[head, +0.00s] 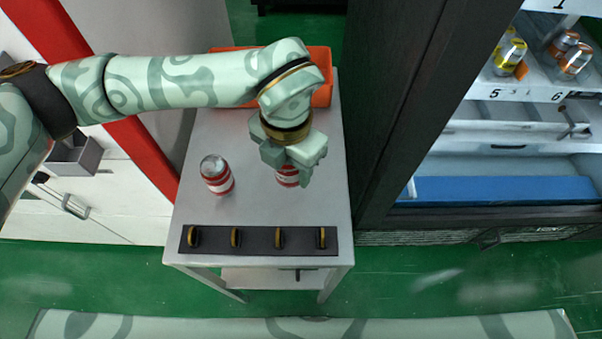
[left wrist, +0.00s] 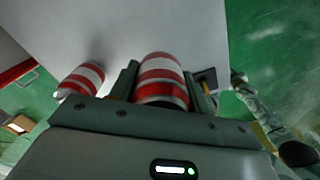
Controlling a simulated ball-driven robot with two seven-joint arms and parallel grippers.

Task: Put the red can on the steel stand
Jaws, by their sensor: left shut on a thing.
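The steel stand (head: 250,213) is a grey table in the middle of the head view. My left gripper (head: 290,166) points down over its right half. It is shut on a red can (head: 287,178) with white bands, partly hidden by the fingers. In the left wrist view this can (left wrist: 161,78) sits between the two fingers. I cannot tell whether its base touches the stand. A second red and white can (head: 216,175) stands on the stand to the left, apart from the gripper. It also shows in the left wrist view (left wrist: 82,80). My right gripper is not in view.
A black strip with several brass hooks (head: 258,240) runs along the stand's front edge. An orange tray (head: 322,94) is at the back, partly behind my arm. A dark-framed cabinet (head: 396,130) with cans on shelves stands close on the right. Bare stand top lies between the cans.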

